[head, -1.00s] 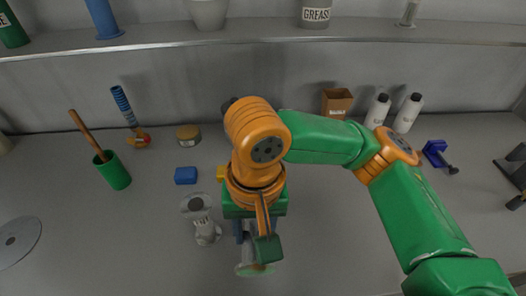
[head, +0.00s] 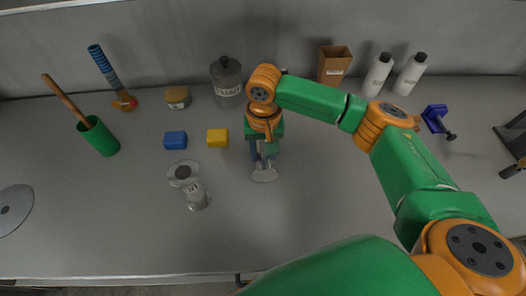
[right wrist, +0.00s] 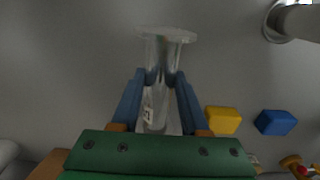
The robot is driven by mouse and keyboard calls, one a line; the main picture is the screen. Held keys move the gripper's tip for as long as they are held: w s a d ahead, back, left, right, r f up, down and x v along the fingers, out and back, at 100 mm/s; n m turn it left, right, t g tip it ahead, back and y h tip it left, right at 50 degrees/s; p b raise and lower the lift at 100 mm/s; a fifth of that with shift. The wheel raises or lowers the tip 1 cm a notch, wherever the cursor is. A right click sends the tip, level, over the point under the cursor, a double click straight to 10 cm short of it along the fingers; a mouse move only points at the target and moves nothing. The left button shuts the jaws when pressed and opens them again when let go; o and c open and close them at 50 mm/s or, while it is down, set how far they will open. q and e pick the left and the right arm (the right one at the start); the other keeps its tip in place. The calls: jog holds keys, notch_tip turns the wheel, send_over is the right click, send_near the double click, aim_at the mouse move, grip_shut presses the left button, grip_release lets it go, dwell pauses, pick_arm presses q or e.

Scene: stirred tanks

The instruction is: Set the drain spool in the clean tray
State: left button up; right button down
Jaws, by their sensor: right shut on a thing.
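My right gripper (head: 263,157) is over the middle of the bench, pointing down. It is shut on a pale grey flanged spool (head: 264,176), which seems to be the drain spool. In the right wrist view the spool (right wrist: 163,60) stands between the two blue fingers (right wrist: 160,82), with its wide flange beyond the fingertips. Its other end is partly hidden by the gripper. I cannot tell whether the flange touches the bench. No clean tray can be made out. My left gripper is not in view.
A blue block (head: 175,140), a yellow block (head: 217,138) and a lidded jar (head: 227,84) stand nearby. A green cup (head: 102,138) is at left, bottles (head: 378,75) at back right. The front middle of the bench is clear.

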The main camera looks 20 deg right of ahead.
jog(key=shift+f, duration=0.45)
jog(key=shift+c, duration=2)
grip_release()
jog(key=shift+f, duration=0.1)
